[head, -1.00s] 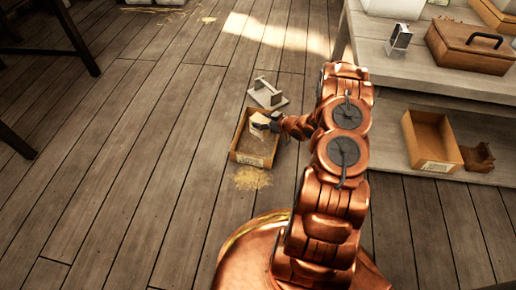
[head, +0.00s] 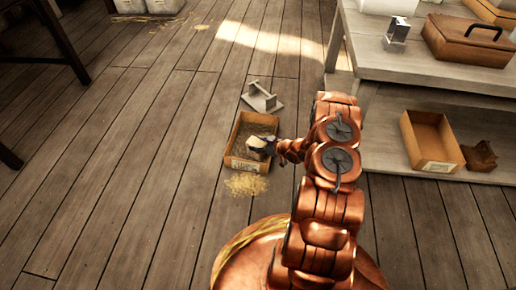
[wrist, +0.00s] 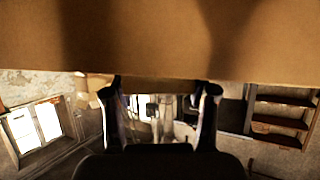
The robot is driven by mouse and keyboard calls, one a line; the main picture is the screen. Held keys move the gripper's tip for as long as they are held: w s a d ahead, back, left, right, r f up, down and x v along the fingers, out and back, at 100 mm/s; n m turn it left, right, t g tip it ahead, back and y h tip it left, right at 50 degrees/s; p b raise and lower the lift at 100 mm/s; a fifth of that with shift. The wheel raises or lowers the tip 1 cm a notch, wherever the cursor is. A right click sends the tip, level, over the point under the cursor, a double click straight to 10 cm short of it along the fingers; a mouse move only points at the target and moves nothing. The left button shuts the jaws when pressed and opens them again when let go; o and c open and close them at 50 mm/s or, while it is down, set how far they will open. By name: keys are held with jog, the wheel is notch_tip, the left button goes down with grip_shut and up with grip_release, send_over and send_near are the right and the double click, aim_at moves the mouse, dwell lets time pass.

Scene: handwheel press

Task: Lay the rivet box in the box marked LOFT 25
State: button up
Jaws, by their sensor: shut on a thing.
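An open cardboard box (head: 233,134) stands on the floor left of my arm. It has a pale label on its near wall, too small to read. My gripper (head: 268,148) reaches in over its right wall and is shut on the small pale rivet box (head: 256,142). The rivet box is inside the outline of the open box; I cannot tell whether it touches the bottom. In the wrist view, both fingers (wrist: 162,91) show below a wide tan cardboard surface (wrist: 160,40); I cannot tell which box that surface belongs to.
A grey holder with a handle (head: 262,101) lies behind the floor box. Sawdust (head: 246,185) lies in front of it. At right, a bench carries a brown case (head: 468,42); its lower shelf holds another open labelled box (head: 430,138) and a small brown item (head: 479,156).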

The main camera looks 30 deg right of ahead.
jog(key=shift+f, duration=0.65)
jog(key=shift+f, duration=0.15)
jog(key=o, duration=1.5)
